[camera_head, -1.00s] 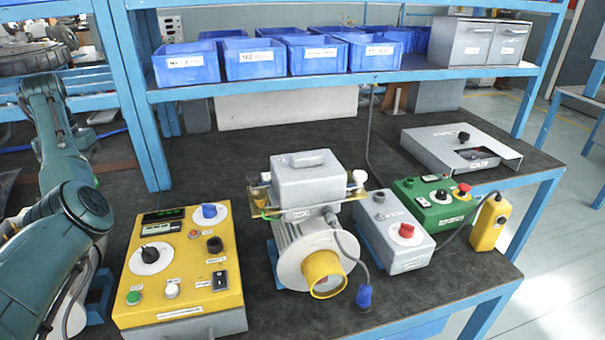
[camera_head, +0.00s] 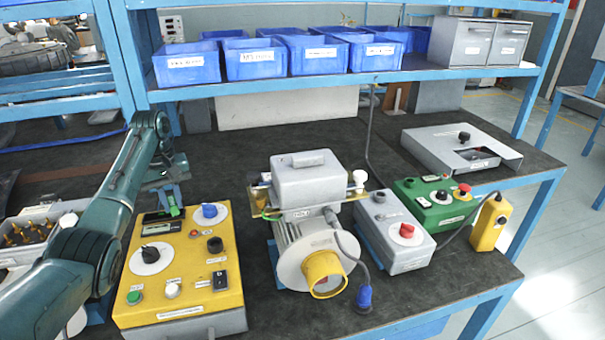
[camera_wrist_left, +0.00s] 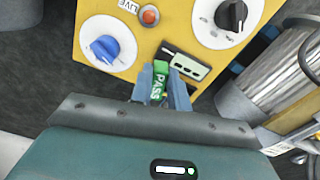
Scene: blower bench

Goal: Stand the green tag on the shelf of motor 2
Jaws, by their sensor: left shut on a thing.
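My left gripper (camera_head: 170,195) is above the back left part of the yellow control box. It is shut on the green tag (camera_head: 176,212), which reads PASS in the left wrist view (camera_wrist_left: 160,82), held upright between the fingertips. In the head view the tag is small and partly hidden by the gripper. A grey motor unit (camera_head: 303,182) with a white round flange and a yellow outlet stands mid-bench. Its label is too small to read, so I cannot tell if it is motor 2. My right gripper is not in view.
The yellow control box (camera_head: 190,290) carries knobs and buttons. A grey box (camera_head: 393,228) with a red knob, a green box (camera_head: 437,212) and a yellow pendant (camera_head: 488,225) stand right of the motor. Blue bins (camera_head: 255,62) line the shelf above. Bench behind the motor is clear.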

